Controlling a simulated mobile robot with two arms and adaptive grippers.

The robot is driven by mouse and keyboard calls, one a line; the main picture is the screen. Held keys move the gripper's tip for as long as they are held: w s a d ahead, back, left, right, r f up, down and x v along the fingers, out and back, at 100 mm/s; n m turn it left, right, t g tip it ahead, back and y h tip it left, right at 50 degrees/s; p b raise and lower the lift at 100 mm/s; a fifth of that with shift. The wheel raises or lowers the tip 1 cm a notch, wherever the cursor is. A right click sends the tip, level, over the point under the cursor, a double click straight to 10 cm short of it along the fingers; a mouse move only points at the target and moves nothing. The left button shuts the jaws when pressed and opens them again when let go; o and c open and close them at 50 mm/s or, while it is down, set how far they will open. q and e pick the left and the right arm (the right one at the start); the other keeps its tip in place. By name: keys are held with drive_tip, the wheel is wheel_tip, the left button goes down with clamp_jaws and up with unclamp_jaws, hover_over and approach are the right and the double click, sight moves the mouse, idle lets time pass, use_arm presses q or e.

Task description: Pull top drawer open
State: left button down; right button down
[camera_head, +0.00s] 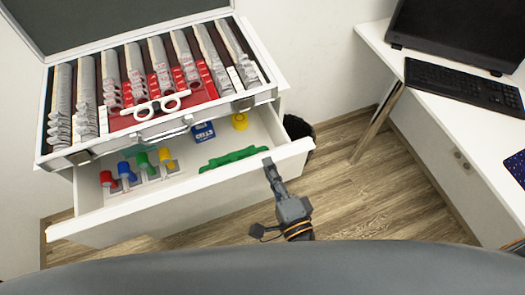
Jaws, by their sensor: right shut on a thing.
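The top drawer (150,212) of the white cabinet is pulled well out, and its inside shows from above. My right gripper (268,165) is at the right part of the drawer's front edge, shut on the drawer. Its fingertips reach up to the top rim of the front panel. My left gripper is not in view.
In the drawer are a green object (234,159), a blue box (204,132), a yellow item (240,121) and several coloured pieces in a holder. An open lens case (128,122) sits on the cabinet. A black bin (299,128) and white desk (420,97) stand right; floor between is clear.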

drive_tip(key=b+v, duration=0.1)
drive_tip(key=v, duration=0.8)
drive_tip(key=c, duration=1.5)
unclamp_jaws()
drive_tip(key=shift+o, duration=0.2)
drive_tip(key=v, duration=1.2)
